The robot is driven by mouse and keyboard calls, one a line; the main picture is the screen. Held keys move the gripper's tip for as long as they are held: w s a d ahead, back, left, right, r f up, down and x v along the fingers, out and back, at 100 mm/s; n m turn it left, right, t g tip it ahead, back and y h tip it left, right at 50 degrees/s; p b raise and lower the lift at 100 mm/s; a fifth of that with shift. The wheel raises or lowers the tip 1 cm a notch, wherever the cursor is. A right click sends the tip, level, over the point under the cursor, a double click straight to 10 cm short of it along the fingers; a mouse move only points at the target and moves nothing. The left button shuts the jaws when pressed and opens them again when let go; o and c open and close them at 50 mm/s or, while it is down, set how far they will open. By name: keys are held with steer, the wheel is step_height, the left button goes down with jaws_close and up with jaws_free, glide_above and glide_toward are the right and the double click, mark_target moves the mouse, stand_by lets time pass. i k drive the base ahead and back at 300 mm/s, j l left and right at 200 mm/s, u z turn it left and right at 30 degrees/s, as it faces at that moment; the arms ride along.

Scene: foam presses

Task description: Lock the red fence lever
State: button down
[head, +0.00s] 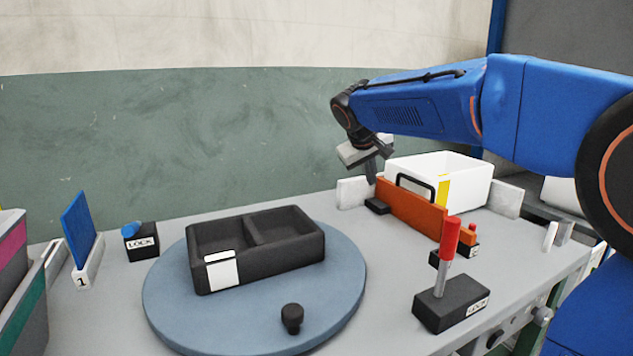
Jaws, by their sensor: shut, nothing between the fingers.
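A red-topped lever (450,236) with a grey shaft stands nearly upright on a black base (451,303) marked LOCK, at the front right of the table. Behind it, an orange-red fence panel (412,207) stands in front of a white bin. A smaller black block with an orange-red piece (468,236) and a LOCK label sits at the panel's right end, partly hidden by the tall lever. My gripper (371,176) is shut and empty, pointing down near the panel's left end, up and to the left of the tall lever and apart from it.
A blue-grey turntable (165,290) holds a black two-compartment tray (205,237) and a black knob (292,319). At left stand a blue panel (77,230) and a LOCK block (141,246) with a blue lever. A white bin (470,180) stands at the back right.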

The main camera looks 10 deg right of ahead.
mark_target(449, 239)
steer(key=k+j, duration=0.8)
